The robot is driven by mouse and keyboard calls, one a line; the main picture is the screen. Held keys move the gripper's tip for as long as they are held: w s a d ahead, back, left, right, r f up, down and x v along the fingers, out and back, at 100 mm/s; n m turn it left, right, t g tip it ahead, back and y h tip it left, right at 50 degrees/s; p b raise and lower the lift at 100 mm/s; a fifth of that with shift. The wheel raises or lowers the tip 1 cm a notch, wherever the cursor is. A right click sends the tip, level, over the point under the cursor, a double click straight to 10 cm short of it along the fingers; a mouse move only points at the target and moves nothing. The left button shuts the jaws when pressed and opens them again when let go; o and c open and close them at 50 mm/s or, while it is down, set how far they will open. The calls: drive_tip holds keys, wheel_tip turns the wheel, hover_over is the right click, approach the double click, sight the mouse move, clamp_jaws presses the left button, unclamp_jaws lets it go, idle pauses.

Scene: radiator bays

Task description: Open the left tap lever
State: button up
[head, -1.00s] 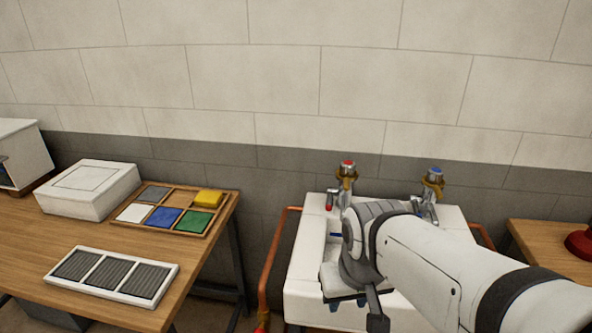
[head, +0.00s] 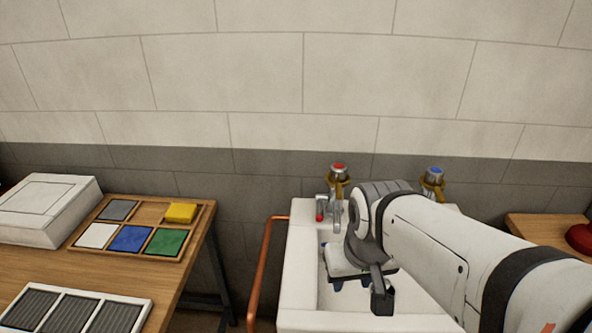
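The left tap (head: 338,185) has a red cap and stands at the back of the white sink (head: 298,265). A lever with a red tip (head: 320,214) shows on its left side, beside the spout. The right tap (head: 433,183) has a blue cap; its lower part is hidden behind my arm. My gripper (head: 368,287) is over the sink basin, in front of and below the left tap and apart from its lever. The wrist hides most of the gripper, and I cannot see whether its fingers are open.
A copper pipe (head: 262,268) runs down left of the sink. A wooden table on the left holds a tray (head: 204,222) of coloured pads, a white box (head: 45,210) and a grille (head: 75,308). A red round object (head: 580,238) is on the right table (head: 535,228).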

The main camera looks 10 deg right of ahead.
drive_tip(key=shift+o, duration=0.2)
drive_tip(key=w+m+h+b, duration=0.1)
drive_tip(key=w+b, duration=0.1)
drive_tip(key=w, duration=1.3)
drive_tip(key=shift+w+d+f+h, duration=0.25)
drive_tip(key=shift+d+f+h, duration=0.05)
drive_tip(key=shift+d, duration=0.15)
drive_tip(key=t+h+b, duration=0.1)
drive_tip(key=b, duration=0.1)
approach(319, 209)
drive_tip(key=f, duration=0.1)
drive_tip(key=shift+m, duration=0.4)
drive_tip(key=x, duration=0.7)
drive_tip(key=shift+w+d+f, duration=0.15)
drive_tip(key=shift+d+f, duration=0.05)
drive_tip(key=shift+f, duration=0.15)
clamp_jaws()
drive_tip(key=shift+r, duration=0.1)
